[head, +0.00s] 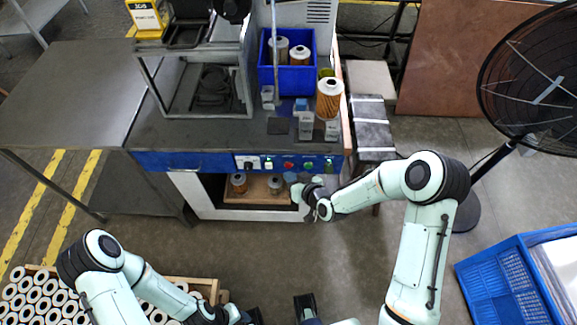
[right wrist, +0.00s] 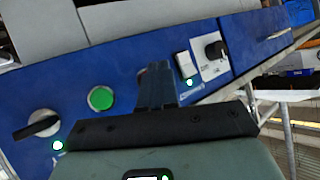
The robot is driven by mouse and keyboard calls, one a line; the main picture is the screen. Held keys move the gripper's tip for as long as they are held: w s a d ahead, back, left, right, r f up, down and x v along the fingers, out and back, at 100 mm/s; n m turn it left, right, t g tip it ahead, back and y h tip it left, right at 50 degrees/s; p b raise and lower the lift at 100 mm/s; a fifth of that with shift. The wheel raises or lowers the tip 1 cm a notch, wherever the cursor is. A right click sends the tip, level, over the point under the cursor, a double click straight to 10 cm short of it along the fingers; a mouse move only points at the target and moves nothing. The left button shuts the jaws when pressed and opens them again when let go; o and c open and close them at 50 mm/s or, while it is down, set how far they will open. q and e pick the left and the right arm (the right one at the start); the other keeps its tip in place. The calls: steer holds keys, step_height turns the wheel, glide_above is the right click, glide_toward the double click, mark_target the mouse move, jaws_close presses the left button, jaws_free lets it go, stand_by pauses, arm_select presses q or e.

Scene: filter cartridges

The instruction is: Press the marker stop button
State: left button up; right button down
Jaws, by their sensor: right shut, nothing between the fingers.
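The control panel (head: 258,163) is a blue strip along the bench's front edge. A red button (head: 289,165) sits mid-panel, between a white switch (head: 268,163) and a green button (head: 308,166). The green button also shows in the right wrist view (right wrist: 100,98). My right gripper (head: 297,190) is shut and empty, just in front of the panel below the red button. Its fingers (right wrist: 157,82) show between the green button and the white switch, hiding the red button there. Contact cannot be told. My left gripper (head: 252,316) is at the bottom edge, partly cut off.
Dark rotary knobs (head: 328,165) sit at both panel ends. A blue bin (head: 267,76) with cartridges and an orange filter cartridge (head: 329,100) stand on the bench. A shelf (head: 259,188) below holds two cartridges. A fan (head: 540,85) stands at right; a blue crate (head: 490,280) is lower right.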

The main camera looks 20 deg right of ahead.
steer(key=shift+w, duration=0.15)
steer(key=shift+w+d+b, duration=0.1)
steer(key=shift+w+b, duration=0.15)
steer(key=shift+b, duration=0.1)
steer(key=shift+w+d, duration=0.1)
steer(key=shift+w, duration=0.3)
stand_by(0.8)
steer(key=shift+s+b, duration=0.15)
steer(key=shift+b, duration=0.15)
steer(key=shift+s+a+b, duration=0.2)
steer(key=shift+s+b, duration=0.1)
steer(key=shift+s, duration=0.35)
